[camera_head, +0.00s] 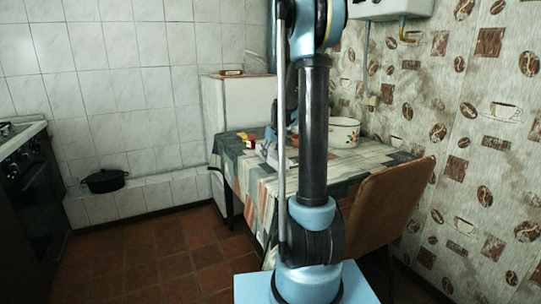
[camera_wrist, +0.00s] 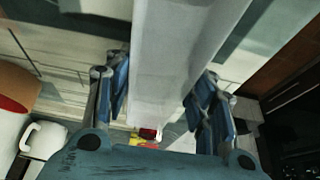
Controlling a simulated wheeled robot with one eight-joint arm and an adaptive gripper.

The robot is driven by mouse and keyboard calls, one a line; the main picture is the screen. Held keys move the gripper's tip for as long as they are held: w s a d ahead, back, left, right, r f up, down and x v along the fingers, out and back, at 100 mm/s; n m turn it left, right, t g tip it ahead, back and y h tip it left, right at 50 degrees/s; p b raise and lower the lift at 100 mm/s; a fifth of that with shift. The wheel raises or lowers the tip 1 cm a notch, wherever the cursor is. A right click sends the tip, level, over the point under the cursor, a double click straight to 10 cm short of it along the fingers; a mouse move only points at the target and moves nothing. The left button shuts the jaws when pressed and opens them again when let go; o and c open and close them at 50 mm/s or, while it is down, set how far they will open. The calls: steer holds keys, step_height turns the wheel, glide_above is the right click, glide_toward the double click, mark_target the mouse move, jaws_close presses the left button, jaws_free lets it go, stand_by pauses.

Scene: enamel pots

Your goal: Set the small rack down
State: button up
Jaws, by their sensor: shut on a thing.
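The small rack (camera_wrist: 185,60) shows in the wrist view as a long, pale grey flat-sided piece running up between my fingers. My gripper (camera_wrist: 165,98) has one blue-padded finger on each side of it and is shut on it. In the head view my own arm hides most of the gripper. A pale grey piece (camera_head: 268,152), seemingly the rack, shows just left of the arm, over the table (camera_head: 262,187) with its patterned cloth. I cannot tell whether the rack touches the cloth.
A white enamel pot (camera_head: 343,133) stands on the table right of my arm. Small red and yellow items (camera_head: 249,140) are at the table's far left. A brown chair (camera_head: 392,208) stands at the near right side. A black pot (camera_head: 104,181) sits on the low tiled ledge.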

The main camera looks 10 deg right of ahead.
steer(key=o, duration=1.1)
steer(key=shift+o, duration=0.2)
steer(key=v, duration=1.2)
steer(key=s+a+f+m, duration=0.1)
steer(key=s, duration=0.9)
steer(key=s+a+f+m, duration=0.1)
steer(key=s+f, duration=0.1)
steer(key=s, duration=0.9)
steer(key=s+f+g, duration=0.1)
steer(key=s+f, duration=0.4)
steer(key=s, duration=0.4)
steer(key=s+f+m+g+h, duration=0.1)
steer(key=s+f, duration=0.5)
steer(key=s, duration=0.4)
steer(key=shift+d+f, duration=0.25)
steer(key=shift+w, duration=0.1)
